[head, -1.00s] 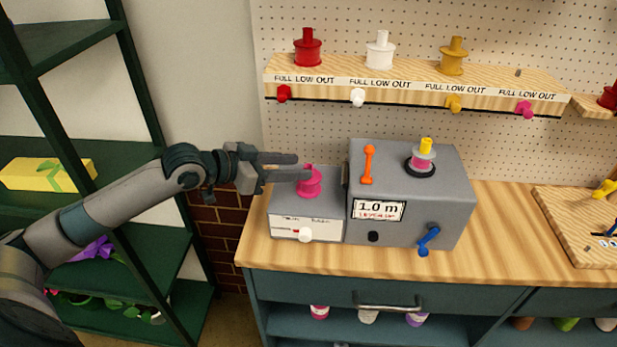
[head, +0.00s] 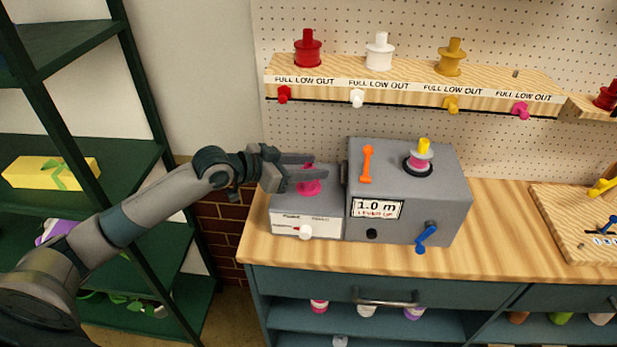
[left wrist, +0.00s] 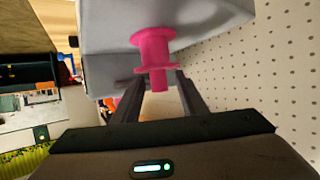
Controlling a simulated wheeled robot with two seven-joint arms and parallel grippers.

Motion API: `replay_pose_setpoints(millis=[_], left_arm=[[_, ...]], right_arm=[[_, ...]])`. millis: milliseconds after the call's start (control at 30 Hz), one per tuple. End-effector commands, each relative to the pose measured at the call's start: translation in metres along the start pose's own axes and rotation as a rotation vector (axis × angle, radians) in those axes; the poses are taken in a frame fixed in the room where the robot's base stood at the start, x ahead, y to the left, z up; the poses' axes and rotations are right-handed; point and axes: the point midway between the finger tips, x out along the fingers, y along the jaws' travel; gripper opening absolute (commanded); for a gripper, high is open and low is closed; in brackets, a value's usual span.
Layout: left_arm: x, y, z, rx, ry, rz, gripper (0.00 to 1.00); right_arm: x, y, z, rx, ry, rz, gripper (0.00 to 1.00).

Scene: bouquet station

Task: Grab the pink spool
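The pink spool (head: 310,188) stands on the lower left part of the grey machine (head: 408,190). My left gripper (head: 305,172) is at the spool's top, and its fingers partly hide the spool in the head view. In the left wrist view the pink spool (left wrist: 155,55) shows its flanges and stem, with the stem end between the two dark fingers (left wrist: 160,95). The fingers are apart, with gaps to the stem on both sides. My right gripper is not in view.
A shelf above the machine holds a red spool (head: 307,48), a white spool (head: 379,52) and an ochre spool (head: 451,57). A pink and yellow spool (head: 421,158) sits on the machine's top. The bench front left is clear.

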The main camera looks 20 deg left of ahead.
Motion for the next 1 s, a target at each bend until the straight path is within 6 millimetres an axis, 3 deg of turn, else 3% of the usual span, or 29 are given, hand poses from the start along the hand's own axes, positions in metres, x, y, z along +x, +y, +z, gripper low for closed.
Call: replay_pose_setpoints(millis=[100, 300, 833, 1000], left_arm=[[0.013, 0.001, -0.003, -0.005, 0.000, 0.002, 0.39], [0.033, 0.000, -0.001, -0.001, 0.001, 0.000, 0.39], [0.035, 0.000, 0.001, 0.001, 0.000, 0.000, 0.39], [0.035, 0.000, 0.001, 0.000, 0.000, 0.000, 0.00]], right_arm=[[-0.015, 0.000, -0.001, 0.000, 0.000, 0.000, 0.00], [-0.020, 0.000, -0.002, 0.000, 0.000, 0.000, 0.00], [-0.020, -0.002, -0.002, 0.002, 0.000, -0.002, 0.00], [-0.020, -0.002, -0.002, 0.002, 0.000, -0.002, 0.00]])
